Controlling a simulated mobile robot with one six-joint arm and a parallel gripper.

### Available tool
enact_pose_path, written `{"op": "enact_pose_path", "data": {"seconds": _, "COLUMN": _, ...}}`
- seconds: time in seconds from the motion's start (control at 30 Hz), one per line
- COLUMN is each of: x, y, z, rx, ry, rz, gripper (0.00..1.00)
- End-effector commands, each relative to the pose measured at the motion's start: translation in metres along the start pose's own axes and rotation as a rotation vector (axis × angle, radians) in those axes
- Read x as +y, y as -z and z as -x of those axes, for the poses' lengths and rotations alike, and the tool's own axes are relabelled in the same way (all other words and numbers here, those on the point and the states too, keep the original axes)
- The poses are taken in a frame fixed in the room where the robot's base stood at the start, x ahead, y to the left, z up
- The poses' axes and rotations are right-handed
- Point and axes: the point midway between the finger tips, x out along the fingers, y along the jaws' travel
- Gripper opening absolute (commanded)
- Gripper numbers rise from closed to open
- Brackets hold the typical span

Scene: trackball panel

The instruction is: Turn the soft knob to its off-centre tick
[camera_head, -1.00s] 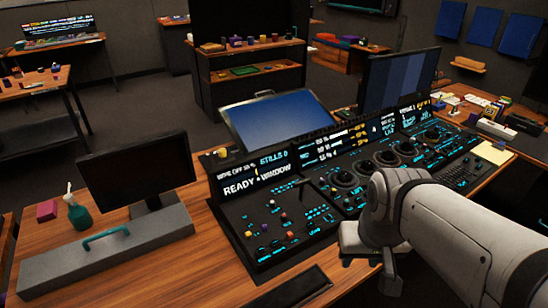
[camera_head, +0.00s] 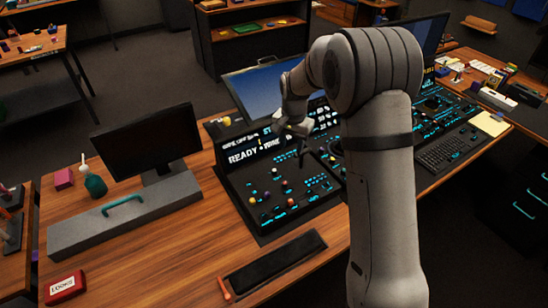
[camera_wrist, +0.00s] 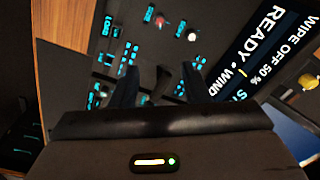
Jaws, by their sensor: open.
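The control panel (camera_head: 240,183) is a dark console with cyan labels, lit displays and several small coloured knobs. I cannot tell which is the soft knob, and no off-centre tick is readable. In the head view my gripper (camera_head: 304,137) is over the panel, near the lit display strip. In the wrist view my gripper (camera_wrist: 159,82) is open, its two dark fingers apart above the panel face, with nothing seen held. A pale knob (camera_wrist: 192,35) and a reddish-white one (camera_wrist: 160,21) lie beyond the fingertips. My arm hides the middle of the panel in the head view.
A black pad (camera_head: 275,262) and red box (camera_head: 66,287) are in front. Wooden tabletop (camera_head: 165,255) between them is clear.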

Motion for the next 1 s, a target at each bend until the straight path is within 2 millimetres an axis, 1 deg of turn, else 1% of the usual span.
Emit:
{"op": "enact_pose_path", "data": {"seconds": 0.03, "x": -0.015, "y": 0.004, "z": -0.013, "rx": -0.012, "ry": -0.01, "rz": -0.019, "gripper": 0.42}}
{"op": "enact_pose_path", "data": {"seconds": 0.1, "x": -0.032, "y": 0.009, "z": -0.032, "rx": -0.02, "ry": -0.016, "rz": -0.052, "gripper": 0.42}}
{"op": "enact_pose_path", "data": {"seconds": 0.2, "x": -0.05, "y": 0.013, "z": -0.056, "rx": -0.029, "ry": -0.025, "rz": -0.089, "gripper": 0.42}}
{"op": "enact_pose_path", "data": {"seconds": 0.33, "x": -0.062, "y": 0.014, "z": -0.075, "rx": -0.035, "ry": -0.031, "rz": -0.116, "gripper": 0.42}}
{"op": "enact_pose_path", "data": {"seconds": 0.43, "x": -0.066, "y": 0.014, "z": -0.084, "rx": -0.037, "ry": -0.034, "rz": -0.127, "gripper": 0.42}}
{"op": "enact_pose_path", "data": {"seconds": 0.57, "x": -0.066, "y": 0.013, "z": -0.099, "rx": -0.039, "ry": -0.036, "rz": -0.129, "gripper": 0.42}}
{"op": "enact_pose_path", "data": {"seconds": 0.83, "x": -0.064, "y": 0.011, "z": -0.141, "rx": -0.039, "ry": -0.036, "rz": -0.127, "gripper": 0.42}}
{"op": "enact_pose_path", "data": {"seconds": 1.0, "x": -0.065, "y": 0.011, "z": -0.157, "rx": -0.037, "ry": -0.034, "rz": -0.126, "gripper": 0.42}}
